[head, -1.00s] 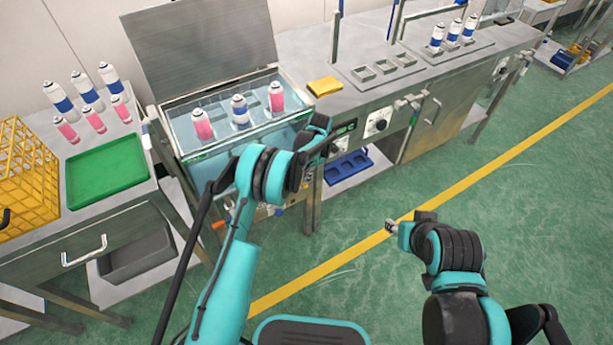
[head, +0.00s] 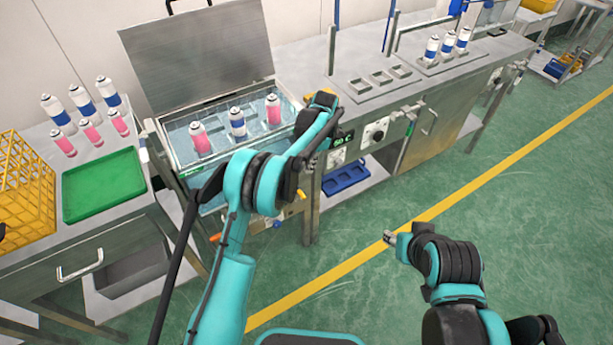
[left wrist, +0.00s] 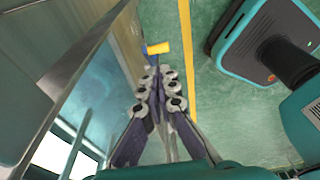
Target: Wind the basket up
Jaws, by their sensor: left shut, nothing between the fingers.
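The water bath (head: 165,150) stands open with its lid raised. Two pink cans and one blue-banded can (head: 237,121) stand upright in it, their lower parts in the water. The basket under them is hard to make out. My left gripper (head: 309,160) is at the bath's front right corner, fingers shut and empty. In the left wrist view its fingers (left wrist: 158,88) point toward a yellow grip with a blue part (left wrist: 157,49), apparently apart from it. An orange handle (head: 300,194) shows below the gripper. My right gripper (head: 390,238) is over the floor, away from the bench.
A green tray (head: 104,186), a yellow crate (head: 25,190) and several cans are on the left table. The steel bench (head: 350,108) continues right with empty holders and three blue-banded cans. A blue rack (head: 345,175) sits below. The floor in front is clear.

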